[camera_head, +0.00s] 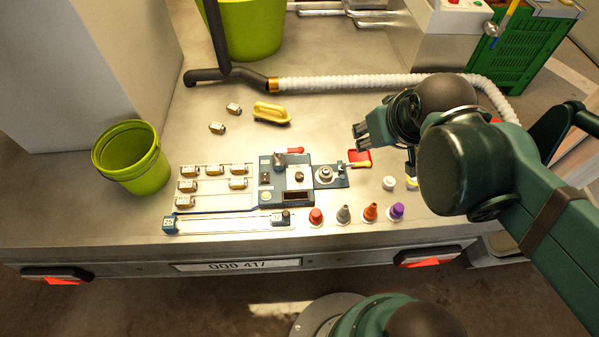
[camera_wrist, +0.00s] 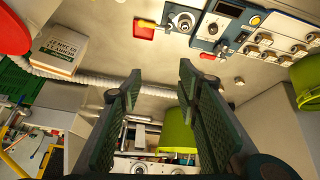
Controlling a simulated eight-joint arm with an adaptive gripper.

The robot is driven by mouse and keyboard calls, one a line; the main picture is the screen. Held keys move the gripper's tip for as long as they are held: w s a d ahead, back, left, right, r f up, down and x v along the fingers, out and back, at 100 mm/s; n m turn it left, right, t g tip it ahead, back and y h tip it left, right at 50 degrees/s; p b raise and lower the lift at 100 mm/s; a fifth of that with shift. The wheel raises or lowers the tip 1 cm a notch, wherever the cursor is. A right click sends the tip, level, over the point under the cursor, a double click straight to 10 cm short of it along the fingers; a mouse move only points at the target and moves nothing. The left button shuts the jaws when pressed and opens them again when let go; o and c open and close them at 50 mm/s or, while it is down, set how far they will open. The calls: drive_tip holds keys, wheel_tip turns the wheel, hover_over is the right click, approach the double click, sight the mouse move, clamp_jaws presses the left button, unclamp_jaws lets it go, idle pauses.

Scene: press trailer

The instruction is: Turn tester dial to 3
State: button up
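The blue-grey tester (camera_head: 268,197) sits on the trailer bed near its front edge, and shows at the top of the wrist view (camera_wrist: 229,9). A small dark dial (camera_head: 299,177) is on its pale panel; the panel also shows in the wrist view (camera_wrist: 213,27). The dial's numbers are too small to read. My gripper (camera_head: 359,135) is raised to the right of the tester, apart from it. Its two fingers stand wide apart and empty in the wrist view (camera_wrist: 160,82).
A socket plate (camera_head: 325,174) adjoins the tester's right. Several coloured cones, including a red one (camera_head: 316,216), stand in front. Tagged small blocks (camera_head: 238,183) lie left.

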drive_tip(key=w+a+f+n+g, duration=0.3)
drive_tip(key=w+a+f+n, duration=0.35)
drive_tip(key=a+n, duration=0.2)
drive_tip(key=n+g+p, duration=0.1)
drive_tip(key=n+g, duration=0.2)
drive_tip(key=n, duration=0.7)
hover_over(300, 175)
drive_tip(key=shift+s+f, duration=0.15)
drive_tip(key=shift+f, duration=3.35)
drive_tip(key=shift+s+f, duration=0.1)
drive_tip(key=shift+f, duration=3.4)
drive_tip(key=shift+f, duration=0.15)
drive_tip(key=shift+w+f+b, duration=0.2)
drive_tip(key=shift+f+b, duration=0.95)
drive_tip(key=shift+f, duration=2.6)
drive_tip(key=c, duration=0.9)
